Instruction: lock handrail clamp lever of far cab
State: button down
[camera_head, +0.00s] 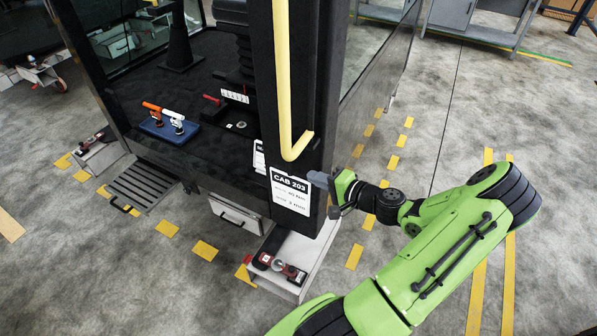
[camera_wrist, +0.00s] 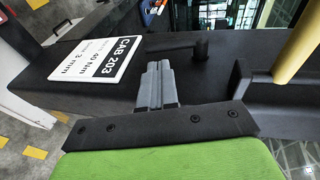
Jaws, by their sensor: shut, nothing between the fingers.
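The cab is a dark box frame with a white CAB 203 label (camera_head: 290,190) on its corner post; the label also shows in the wrist view (camera_wrist: 112,58). A yellow handrail (camera_head: 283,80) runs down this post and bends at its lower end into a dark bracket; it shows at the right of the wrist view (camera_wrist: 298,50). A dark bar with a round upright end, apparently the clamp lever (camera_wrist: 202,48), lies on the post between label and handrail. My gripper (camera_head: 318,179) is shut and empty beside the label; its grey fingertips (camera_wrist: 158,72) point toward the bar, contact unclear.
A blue tray (camera_head: 168,130) with orange and white handled tools sits on the cab floor at left. A white trolley base (camera_head: 300,258) with red parts sticks out below the post. A grated step (camera_head: 143,185) is at left. Open floor lies to the right.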

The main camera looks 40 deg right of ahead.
aim_at(291, 171)
jog(key=x, duration=0.6)
jog(key=shift+w, duration=0.1)
jog(key=shift+f, duration=0.1)
jog(key=shift+w+a+f+b, duration=0.3)
jog(key=shift+w+f+b, duration=0.3)
jog(key=shift+w+b, duration=0.15)
jog(key=shift+s+r, duration=0.1)
jog(key=shift+s, duration=0.05)
